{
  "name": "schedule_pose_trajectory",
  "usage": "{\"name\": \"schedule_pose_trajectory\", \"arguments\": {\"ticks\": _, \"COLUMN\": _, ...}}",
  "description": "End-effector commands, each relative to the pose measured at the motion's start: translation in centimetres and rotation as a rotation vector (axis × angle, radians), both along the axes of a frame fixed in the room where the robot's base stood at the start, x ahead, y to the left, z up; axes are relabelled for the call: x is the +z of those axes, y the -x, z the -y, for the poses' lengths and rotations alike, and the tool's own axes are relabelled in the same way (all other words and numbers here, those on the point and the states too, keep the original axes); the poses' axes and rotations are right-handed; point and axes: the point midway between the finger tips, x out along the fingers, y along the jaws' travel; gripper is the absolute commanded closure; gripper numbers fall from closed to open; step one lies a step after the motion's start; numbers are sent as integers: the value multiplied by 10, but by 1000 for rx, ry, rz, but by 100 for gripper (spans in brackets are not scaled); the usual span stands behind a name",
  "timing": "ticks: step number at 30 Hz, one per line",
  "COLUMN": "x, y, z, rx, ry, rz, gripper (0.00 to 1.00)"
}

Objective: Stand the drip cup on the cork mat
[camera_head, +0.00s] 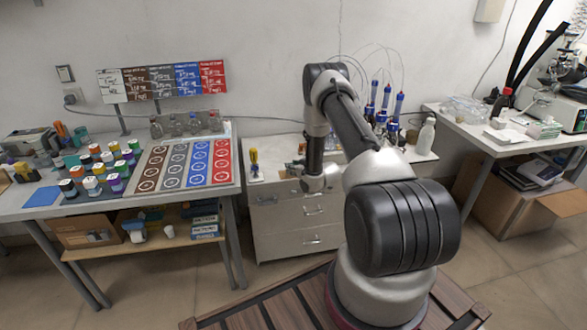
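The white drawer cabinet (280,221) bears a yellow-handled tool (254,158), blue-and-red upright devices and a white bottle (427,135). The left table holds several capped jars, a blue mat (43,196) and coloured panels (222,162). A right bench (480,137) holds equipment. My arm covers part of the cabinet.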

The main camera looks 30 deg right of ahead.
Motion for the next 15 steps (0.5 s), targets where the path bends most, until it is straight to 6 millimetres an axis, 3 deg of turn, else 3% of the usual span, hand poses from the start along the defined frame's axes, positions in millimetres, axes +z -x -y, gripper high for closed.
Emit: {"name": "schedule_pose_trajectory", "arguments": {"ticks": 15, "x": -7, "y": 0, "z": 0, "rx": 0, "ry": 0, "rz": 0, "gripper": 100}}
